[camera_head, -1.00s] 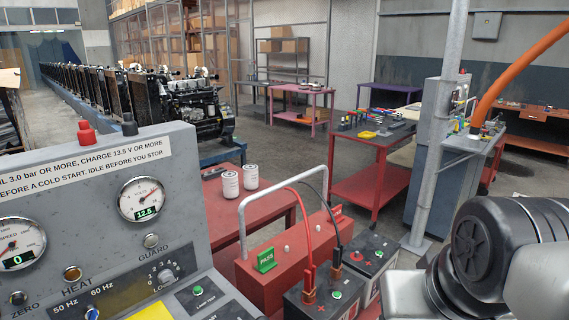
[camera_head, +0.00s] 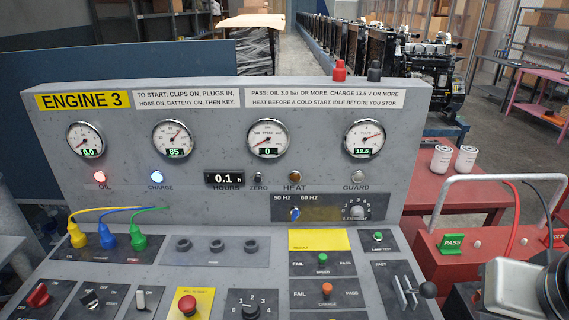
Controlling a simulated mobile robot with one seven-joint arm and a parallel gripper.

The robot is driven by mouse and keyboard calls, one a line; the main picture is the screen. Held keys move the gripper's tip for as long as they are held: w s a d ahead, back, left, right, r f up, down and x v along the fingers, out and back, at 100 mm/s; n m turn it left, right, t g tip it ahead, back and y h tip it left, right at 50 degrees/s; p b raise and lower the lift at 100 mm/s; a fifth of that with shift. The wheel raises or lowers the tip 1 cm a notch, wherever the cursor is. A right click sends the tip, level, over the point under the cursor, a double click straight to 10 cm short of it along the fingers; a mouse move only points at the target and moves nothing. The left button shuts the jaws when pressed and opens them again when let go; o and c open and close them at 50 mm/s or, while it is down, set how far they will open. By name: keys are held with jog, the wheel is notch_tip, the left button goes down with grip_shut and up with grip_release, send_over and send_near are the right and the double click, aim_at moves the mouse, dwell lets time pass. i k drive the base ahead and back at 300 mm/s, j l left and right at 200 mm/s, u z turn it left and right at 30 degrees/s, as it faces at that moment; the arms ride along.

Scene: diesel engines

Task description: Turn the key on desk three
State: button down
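Desk three (camera_head: 235,92) fills the camera_head view, its sloping grey panel labelled ENGINE 3. A small black switch (camera_head: 92,299) marked OFF, ON and START sits at the panel's lower left; it looks like the key switch, but its exact position is too small to tell. The oil lamp (camera_head: 99,177) glows red and the charge lamp (camera_head: 157,177) blue. The gauges read 0.0, 85, 0 and 12.5. Part of my arm (camera_head: 515,290) shows at the lower right. My gripper is out of view.
A red knob (camera_head: 38,296) and a red stop button (camera_head: 187,305) flank the switch area. Yellow, blue and green plugs (camera_head: 108,237) with cables stand above it. A throttle lever (camera_head: 427,289) stands at right. A red crate with a handle (camera_head: 480,243) is beside the desk.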

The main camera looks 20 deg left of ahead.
aim_at(90, 300)
jog(key=u, duration=2.6)
jog(key=i+j, duration=0.85)
jog(key=j, duration=0.15)
jog(key=z, duration=0.05)
